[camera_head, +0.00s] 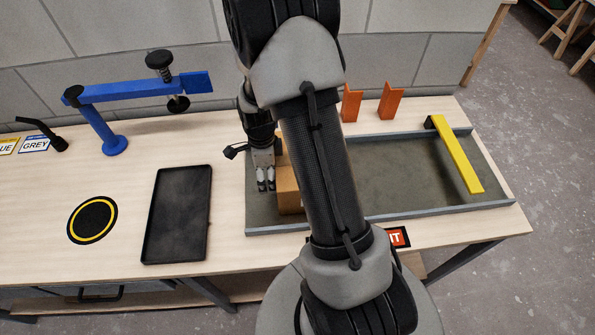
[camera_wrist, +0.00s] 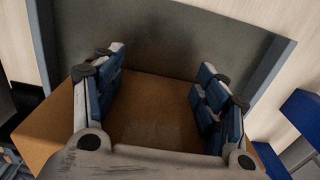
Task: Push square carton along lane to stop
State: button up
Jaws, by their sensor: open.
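The square brown carton (camera_head: 289,190) sits at the left end of a grey lane (camera_head: 405,172) with low metal rims; my arm hides its right part. In the wrist view the carton (camera_wrist: 155,125) fills the lower middle, with grey lane floor (camera_wrist: 165,40) beyond it. My gripper (camera_head: 266,183) points down at the carton's left side. Its two fingers (camera_wrist: 160,85) are spread apart with nothing gripped; whether they touch the carton I cannot tell. A yellow bar (camera_head: 458,160) lies slanting across the lane's right part, its back end at a black block.
Two orange pieces (camera_head: 350,103) (camera_head: 391,100) stand behind the lane. A black tray (camera_head: 178,215), a yellow-ringed black disc (camera_head: 92,220) and a blue stand (camera_head: 135,90) are to the left. The visible lane between my arm and the yellow bar is clear.

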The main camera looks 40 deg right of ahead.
jog(key=shift+s+d, duration=3.2)
jog(key=shift+d, duration=1.55)
jog(key=shift+s+d, duration=3.2)
jog(key=shift+d, duration=1.55)
jog(key=shift+s+d, duration=3.2)
jog(key=shift+d, duration=1.55)
jog(key=shift+w+a, duration=0.1)
jog(key=shift+a, duration=0.05)
